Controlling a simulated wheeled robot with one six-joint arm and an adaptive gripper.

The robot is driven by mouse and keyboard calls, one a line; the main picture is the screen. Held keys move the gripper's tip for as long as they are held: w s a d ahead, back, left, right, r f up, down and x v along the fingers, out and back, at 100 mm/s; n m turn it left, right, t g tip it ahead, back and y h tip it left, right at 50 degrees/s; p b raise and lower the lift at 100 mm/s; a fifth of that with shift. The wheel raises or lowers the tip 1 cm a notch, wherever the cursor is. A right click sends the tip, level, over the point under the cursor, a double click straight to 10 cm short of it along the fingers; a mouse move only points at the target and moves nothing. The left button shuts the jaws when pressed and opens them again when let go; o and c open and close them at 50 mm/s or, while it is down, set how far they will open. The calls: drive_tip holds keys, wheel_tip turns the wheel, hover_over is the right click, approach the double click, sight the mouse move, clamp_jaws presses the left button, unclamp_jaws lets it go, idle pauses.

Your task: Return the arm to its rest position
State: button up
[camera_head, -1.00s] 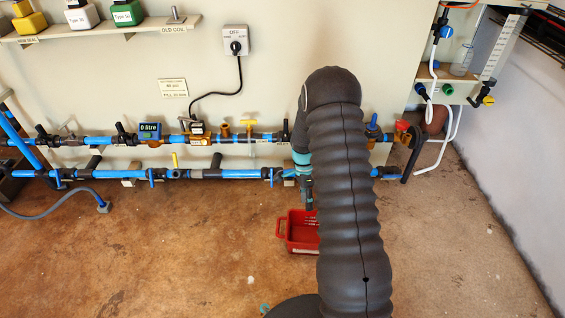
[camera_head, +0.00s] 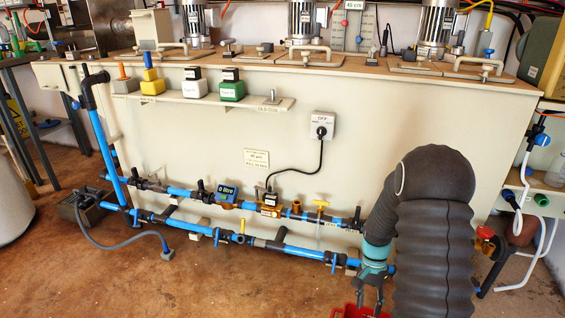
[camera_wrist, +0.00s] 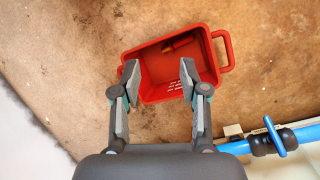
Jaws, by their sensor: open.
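My arm, in a dark ribbed sleeve, rises at the right of the head view and bends down in front of the pale bench. My gripper (camera_head: 371,290) hangs at its end, beside the blue pipes and above a red basket (camera_head: 352,312), which is mostly cut off by the lower edge. In the wrist view my gripper (camera_wrist: 160,85) is open, its two fingers apart with nothing between them. The red basket (camera_wrist: 215,66) lies on the floor beyond the fingertips. A small red and yellowish item (camera_wrist: 180,45) lies inside it; I cannot tell what it is.
Blue pipes (camera_head: 190,230) with valves and a meter (camera_head: 227,193) run along the bench front. Motors (camera_head: 301,22) stand on the bench top. The brown floor (camera_head: 220,285) is open at the front left.

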drive_tip(key=s+a+r+n+t+p, duration=0.2)
drive_tip(key=s+r, duration=0.4)
drive_tip(key=r, duration=0.7)
drive_tip(key=s+a+r+n+t+p, duration=0.2)
drive_tip(key=s+r, duration=0.5)
drive_tip(key=r, duration=0.6)
drive_tip(key=s+a+r+n+t+p, duration=0.2)
drive_tip(key=s+a+r+n+t, duration=0.2)
drive_tip(key=r, duration=0.9)
drive_tip(key=s+a+t, duration=0.1)
drive_tip(key=s, duration=0.2)
drive_tip(key=shift+t+p, duration=0.3)
drive_tip(key=shift+p, duration=0.1)
